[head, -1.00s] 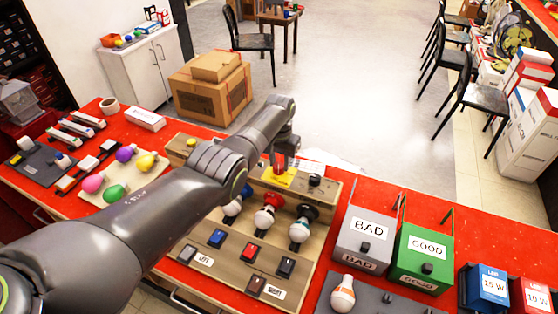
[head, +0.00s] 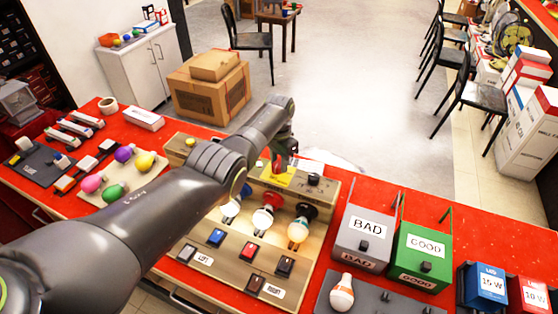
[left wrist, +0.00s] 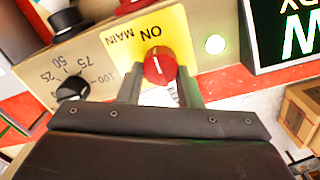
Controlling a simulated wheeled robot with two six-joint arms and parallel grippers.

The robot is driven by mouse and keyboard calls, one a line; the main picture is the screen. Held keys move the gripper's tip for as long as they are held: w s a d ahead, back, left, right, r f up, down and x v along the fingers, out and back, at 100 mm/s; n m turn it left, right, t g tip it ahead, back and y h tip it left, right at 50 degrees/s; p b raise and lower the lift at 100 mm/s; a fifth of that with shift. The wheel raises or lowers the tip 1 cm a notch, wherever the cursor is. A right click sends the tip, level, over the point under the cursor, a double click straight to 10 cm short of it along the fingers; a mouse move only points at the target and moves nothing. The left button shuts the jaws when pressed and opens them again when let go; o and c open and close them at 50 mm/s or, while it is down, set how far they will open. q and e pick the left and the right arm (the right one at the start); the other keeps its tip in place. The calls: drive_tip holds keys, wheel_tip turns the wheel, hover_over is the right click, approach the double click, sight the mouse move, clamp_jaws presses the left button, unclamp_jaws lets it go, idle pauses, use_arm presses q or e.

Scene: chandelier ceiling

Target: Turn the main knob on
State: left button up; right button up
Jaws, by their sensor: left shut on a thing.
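The main knob (left wrist: 160,67) is red with a white mark and sits on a yellow plate (left wrist: 128,38) lettered "ON" and "MAIN" in the left wrist view. My left gripper (left wrist: 158,76) is shut on the knob, one finger on each side. In the head view my left gripper (head: 283,160) reaches the yellow plate (head: 276,178) at the back of the wooden test board (head: 215,262), and partly hides the knob. A round pale-green light (left wrist: 215,44) beside the plate is lit. My right gripper is not in view.
A black dial (left wrist: 72,88) with numbers is close to the gripper. Several bulbs, including a warm-glowing one (head: 299,232), stand on the board above switches. A grey BAD box (head: 364,236) and green GOOD box (head: 423,256) stand to the right.

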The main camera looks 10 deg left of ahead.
sight(279, 162)
use_arm(q)
drive_tip(key=o, duration=1)
drive_tip(key=shift+r, duration=0.1)
drive_tip(key=shift+r, duration=0.25)
wheel_tip(279, 162, up, 5)
drive_tip(key=shift+f+p, duration=0.15)
drive_tip(key=shift+p, duration=0.4)
wheel_tip(279, 162, up, 12)
drive_tip(key=b, duration=0.2)
drive_tip(key=shift+b, duration=0.35)
